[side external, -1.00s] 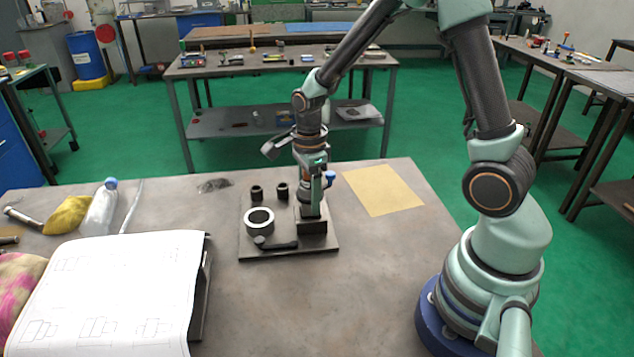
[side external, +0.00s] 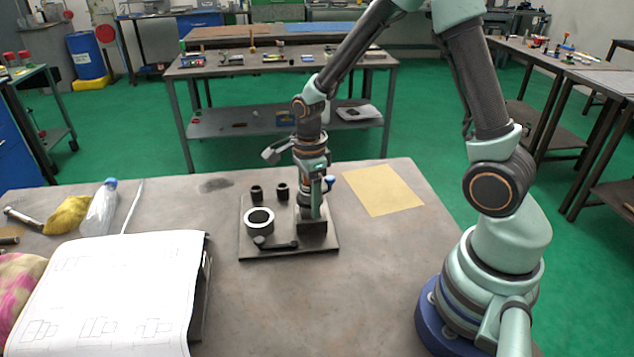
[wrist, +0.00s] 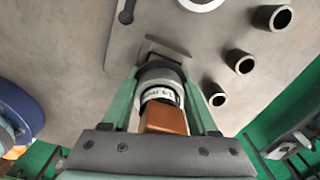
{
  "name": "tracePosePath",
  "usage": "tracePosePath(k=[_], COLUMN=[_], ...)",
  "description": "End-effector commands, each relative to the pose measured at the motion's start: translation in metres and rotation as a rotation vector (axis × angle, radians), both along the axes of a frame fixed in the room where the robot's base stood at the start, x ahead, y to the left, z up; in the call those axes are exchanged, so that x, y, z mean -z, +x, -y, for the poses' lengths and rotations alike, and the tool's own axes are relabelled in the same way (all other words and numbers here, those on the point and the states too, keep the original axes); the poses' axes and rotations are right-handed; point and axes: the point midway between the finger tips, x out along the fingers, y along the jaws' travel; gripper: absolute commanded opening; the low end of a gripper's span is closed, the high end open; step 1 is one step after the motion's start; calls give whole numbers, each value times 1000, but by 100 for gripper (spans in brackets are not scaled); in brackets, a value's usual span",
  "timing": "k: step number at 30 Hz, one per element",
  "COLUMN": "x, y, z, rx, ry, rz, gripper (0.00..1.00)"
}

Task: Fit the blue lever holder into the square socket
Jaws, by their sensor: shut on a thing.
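My gripper (side external: 312,205) points down over the square socket block (side external: 312,228) on the dark base plate (side external: 262,250). In the wrist view, my gripper (wrist: 162,92) is shut on the lever holder (wrist: 162,96), which shows a dark round collar, a white label band and a copper-brown part. A small blue end (side external: 330,181) sticks out beside the gripper in the side view. The holder's lower end is at the top of the block; I cannot tell whether it is inside the opening, as fingers and holder hide it.
A pale ring (side external: 260,220) stands left of the block, with a dark lever (side external: 275,243) in front. Dark tubes (side external: 257,192) stand behind it. A tan sheet (side external: 383,190) lies to the right.

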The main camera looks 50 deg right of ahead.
Motion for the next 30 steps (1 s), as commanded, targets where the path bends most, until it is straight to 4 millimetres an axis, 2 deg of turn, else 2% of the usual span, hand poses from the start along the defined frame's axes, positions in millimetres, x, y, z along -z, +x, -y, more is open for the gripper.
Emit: tracePosePath(k=[16,30], x=[5,-14], y=[1,1], z=[0,0], rx=[0,3], ry=[0,0], rz=[2,3], gripper=[0,0])
